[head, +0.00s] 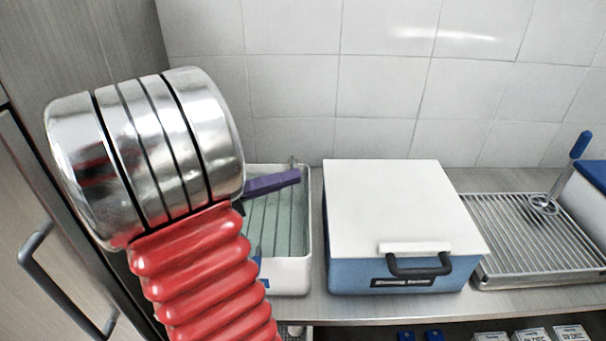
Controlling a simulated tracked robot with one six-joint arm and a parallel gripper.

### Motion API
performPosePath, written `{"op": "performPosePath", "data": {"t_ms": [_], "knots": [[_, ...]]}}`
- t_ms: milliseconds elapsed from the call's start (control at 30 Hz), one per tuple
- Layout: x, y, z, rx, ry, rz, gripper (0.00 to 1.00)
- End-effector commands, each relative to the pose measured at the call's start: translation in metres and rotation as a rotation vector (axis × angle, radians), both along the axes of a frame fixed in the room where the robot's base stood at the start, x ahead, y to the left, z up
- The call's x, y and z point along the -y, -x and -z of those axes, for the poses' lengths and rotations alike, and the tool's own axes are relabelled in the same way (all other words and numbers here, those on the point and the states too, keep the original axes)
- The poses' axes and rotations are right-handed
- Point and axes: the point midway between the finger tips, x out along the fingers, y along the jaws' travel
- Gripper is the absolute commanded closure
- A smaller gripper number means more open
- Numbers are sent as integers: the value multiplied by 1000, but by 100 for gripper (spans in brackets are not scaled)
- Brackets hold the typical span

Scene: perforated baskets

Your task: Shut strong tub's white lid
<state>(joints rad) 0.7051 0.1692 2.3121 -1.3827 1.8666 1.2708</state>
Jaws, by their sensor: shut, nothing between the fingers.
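The blue tub (350,279) stands on the counter in the middle of the head view. It has a dark label, too blurred to read surely, and a black handle (419,267) at its front. Its white lid (400,203) lies flat over the top, with a raised white grip (414,248) at the front edge. The lid juts out past the tub at the right. I cannot tell whether it is seated fully. My arm's metal joint and red sleeve fill the left; my gripper's fingers do not show.
A white open tub (286,272) with a wire rack stands left of the blue tub, partly behind my arm. A purple bar (272,183) crosses above it. A ribbed metal tray (530,240) with a blue-handled tool (567,170) is at the right. Small boxes sit below the counter.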

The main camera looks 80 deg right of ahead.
Motion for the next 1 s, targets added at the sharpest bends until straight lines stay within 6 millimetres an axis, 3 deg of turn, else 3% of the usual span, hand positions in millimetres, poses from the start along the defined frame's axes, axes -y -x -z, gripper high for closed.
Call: {"op": "performPosePath", "data": {"t_ms": [100,300,1000], "knots": [[-3,-17,6,0,-2,-3,100],[-7,-29,10,1,0,-2,100],[-7,-30,10,1,0,-4,100]]}}
